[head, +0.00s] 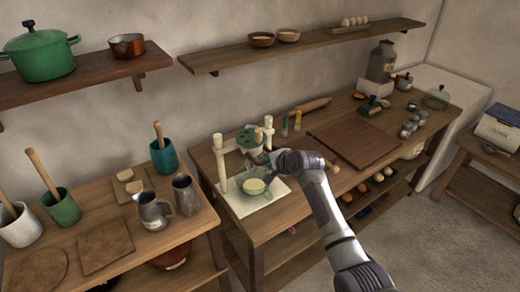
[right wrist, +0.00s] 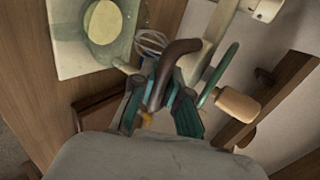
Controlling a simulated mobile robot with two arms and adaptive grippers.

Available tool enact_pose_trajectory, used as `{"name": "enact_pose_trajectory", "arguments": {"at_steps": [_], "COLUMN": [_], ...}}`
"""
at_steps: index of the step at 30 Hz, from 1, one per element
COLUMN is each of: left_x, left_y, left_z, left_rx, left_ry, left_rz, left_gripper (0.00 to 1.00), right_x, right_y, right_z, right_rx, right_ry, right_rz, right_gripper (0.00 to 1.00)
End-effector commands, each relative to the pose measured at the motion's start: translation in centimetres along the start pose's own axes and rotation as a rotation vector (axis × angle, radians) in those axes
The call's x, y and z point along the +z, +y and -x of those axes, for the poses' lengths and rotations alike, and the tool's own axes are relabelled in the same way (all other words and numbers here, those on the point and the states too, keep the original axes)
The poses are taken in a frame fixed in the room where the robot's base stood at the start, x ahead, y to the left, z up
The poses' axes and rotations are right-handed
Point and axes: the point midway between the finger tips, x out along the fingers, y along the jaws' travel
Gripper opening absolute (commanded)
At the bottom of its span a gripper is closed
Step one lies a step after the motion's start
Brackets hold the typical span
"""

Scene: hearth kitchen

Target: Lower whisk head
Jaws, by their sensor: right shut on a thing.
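The whisk stand has pale upright posts (head: 221,163) and a green wheel (head: 248,138), at the left end of the middle workbench. Beneath it a glass bowl with pale yellow contents (head: 253,187) sits on a white board (head: 241,206). My right gripper (head: 264,160) is at the stand, above the bowl. In the right wrist view its teal fingers (right wrist: 160,92) are shut on a dark brown curved handle (right wrist: 181,47). The wire whisk head (right wrist: 150,42) shows beside the handle, near the bowl (right wrist: 105,22); its exact height is unclear. My left gripper is out of view.
A wooden knob (right wrist: 238,104) stands close to my right gripper. Metal jugs (head: 153,210) stand on the left bench, across a gap. A brown cutting board (head: 355,140) and a rolling pin (head: 312,105) lie to the right. Shelves (head: 300,45) hang above.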

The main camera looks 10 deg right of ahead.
Motion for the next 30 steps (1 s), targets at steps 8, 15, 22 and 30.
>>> {"name": "enact_pose_trajectory", "arguments": {"at_steps": [8, 15, 22, 30], "left_x": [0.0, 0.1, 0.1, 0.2], "left_y": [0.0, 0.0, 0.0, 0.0], "left_z": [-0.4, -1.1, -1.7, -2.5], "left_rx": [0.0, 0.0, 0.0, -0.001], "left_ry": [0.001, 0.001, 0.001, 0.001], "left_rz": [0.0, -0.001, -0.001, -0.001], "left_gripper": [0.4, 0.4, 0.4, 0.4], "right_x": [0.0, 0.0, 0.0, 0.0], "right_y": [0.7, 1.8, 2.7, 3.8], "right_z": [-0.4, -1.1, -1.7, -2.5], "right_rx": [0.004, 0.006, 0.005, 0.005], "right_ry": [0.0, 0.0, 0.0, 0.0], "right_rz": [0.002, 0.003, 0.002, 0.002], "right_gripper": [0.0, 0.0, 0.0, 0.0]}}
